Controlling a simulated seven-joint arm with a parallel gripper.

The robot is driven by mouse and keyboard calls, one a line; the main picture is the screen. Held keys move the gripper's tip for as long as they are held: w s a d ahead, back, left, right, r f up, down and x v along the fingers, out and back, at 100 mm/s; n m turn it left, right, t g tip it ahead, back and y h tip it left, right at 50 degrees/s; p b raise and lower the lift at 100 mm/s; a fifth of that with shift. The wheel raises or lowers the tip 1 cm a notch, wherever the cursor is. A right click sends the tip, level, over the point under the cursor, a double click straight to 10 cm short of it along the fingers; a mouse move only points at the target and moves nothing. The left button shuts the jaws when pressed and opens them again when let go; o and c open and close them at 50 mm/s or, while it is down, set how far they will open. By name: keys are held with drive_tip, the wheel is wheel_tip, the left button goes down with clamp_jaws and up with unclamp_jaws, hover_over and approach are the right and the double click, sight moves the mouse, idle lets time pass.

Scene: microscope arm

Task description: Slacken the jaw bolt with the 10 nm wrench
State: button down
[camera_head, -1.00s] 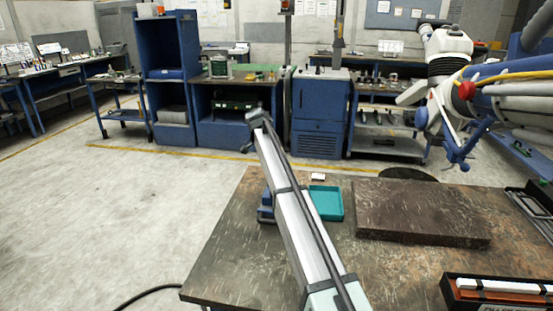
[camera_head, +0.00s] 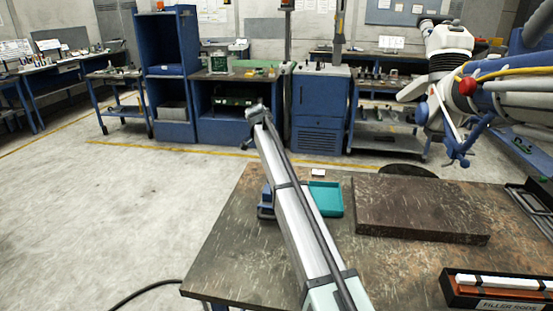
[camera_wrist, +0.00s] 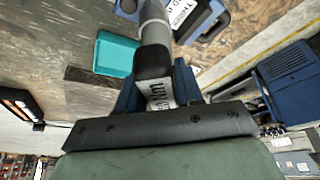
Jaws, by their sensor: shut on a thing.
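In the wrist view, my gripper (camera_wrist: 158,88) has blue fingers shut around the dark, labelled end of a wrench (camera_wrist: 153,62). Its grey shaft runs up out of the frame. The label on the wrench is only partly readable. In the head view my gripper is hidden, and the long silver link of my arm crosses the bench. The microscope arm (camera_head: 450,60), white and blue with a red knob, hangs at the upper right, apart from my arm. I cannot make out the jaw bolt in either view.
A teal tray (camera_head: 326,200) and a dark slab (camera_head: 420,211) lie on the bench (camera_head: 232,262). A blue object (camera_head: 265,203) stands left of the tray, partly behind my arm. A box of filler rods (camera_head: 500,288) is at the front right. The bench's left front is clear.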

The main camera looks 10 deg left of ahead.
drive_tip(key=shift+f, duration=1.55)
idle(0.4)
drive_tip(key=shift+a+n+t+y, duration=0.1)
drive_tip(key=shift+n+t+y, duration=0.5)
drive_tip(key=shift+n, duration=1.4)
drive_tip(key=shift+n+y, duration=0.4)
drive_tip(key=shift+n, duration=0.6)
drive_tip(key=shift+w+a+n+y, duration=0.1)
drive_tip(key=shift+n+y, duration=0.3)
drive_tip(key=shift+n, duration=0.6)
